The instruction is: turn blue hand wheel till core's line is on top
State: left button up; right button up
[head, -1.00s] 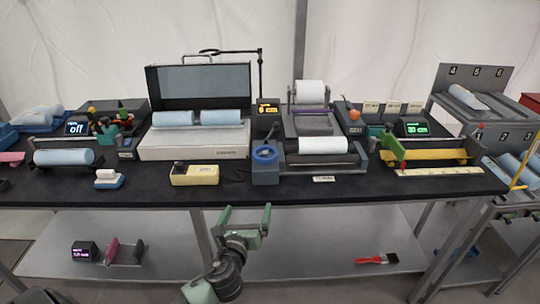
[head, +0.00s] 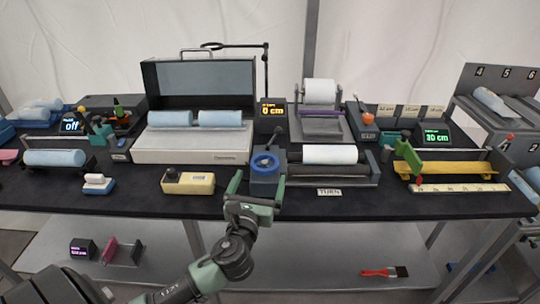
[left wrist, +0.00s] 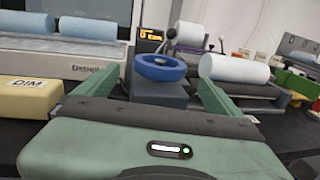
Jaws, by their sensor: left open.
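The blue hand wheel (head: 265,163) sits on top of a dark grey box at the table's front, left of the roller stand. In the left wrist view the wheel (left wrist: 160,67) lies ahead, between the finger lines, with a crank-like knob behind it. The white core (head: 330,154) lies on the stand right of the wheel; it also shows in the left wrist view (left wrist: 234,68). I see no line on it. My left gripper (head: 255,184) is open and empty, just in front of the wheel box, its fingers either side of it in the picture, apart from the wheel.
A yellow block (head: 188,183) lies left of the wheel box. An open case (head: 190,148) with blue rolls stands behind it. A small display (head: 272,109) reads "0 cm". A "TURN" label (head: 329,192) lies at the table's front edge.

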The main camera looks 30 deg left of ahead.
aim_at(264, 165)
pick_arm(q)
jog(key=shift+w+a, duration=0.2)
jog(key=shift+w, duration=0.35)
jog(key=shift+w+a+r, duration=0.15)
jog(key=shift+w, duration=0.2)
jog(key=x, duration=0.4)
jog(key=shift+w+a+p, duration=0.15)
jog(key=shift+w+p, duration=0.05)
jog(key=shift+p, duration=0.15)
jog(key=shift+w+a, duration=0.1)
jog(key=shift+w, duration=0.4)
jog(key=c, duration=1.4)
pick_arm(e)
jog(key=shift+s+d+r, duration=0.15)
jog(key=shift+d+r, duration=0.15)
jog(key=shift+r, duration=0.15)
